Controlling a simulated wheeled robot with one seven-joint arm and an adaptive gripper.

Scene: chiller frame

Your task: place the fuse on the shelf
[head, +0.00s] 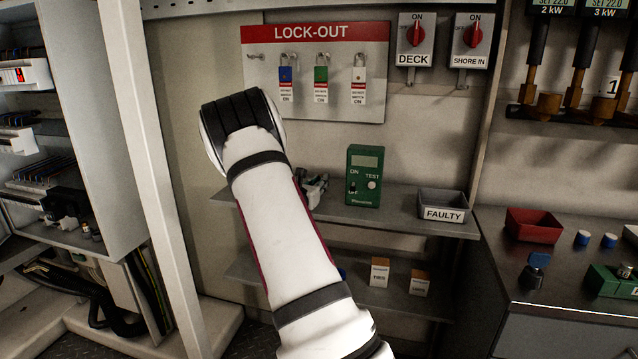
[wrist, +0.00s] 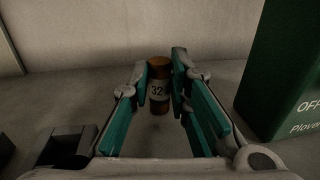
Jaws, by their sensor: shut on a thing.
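In the head view my gripper (head: 315,188) is partly hidden behind my arm, left of the green tester, and the fuse is hidden. The grey upper shelf (head: 402,213) lies below it, and its surface also shows in the wrist view (wrist: 222,92). I cannot tell whether the fuse's bottom touches the shelf.
The green tester (head: 363,176) stands close on the right, also in the wrist view (wrist: 285,70). A grey FAULTY bin (head: 443,213) stands at the shelf's right end. The lock-out board (head: 340,105) hangs above. A lower shelf (head: 400,300) holds small boxes.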

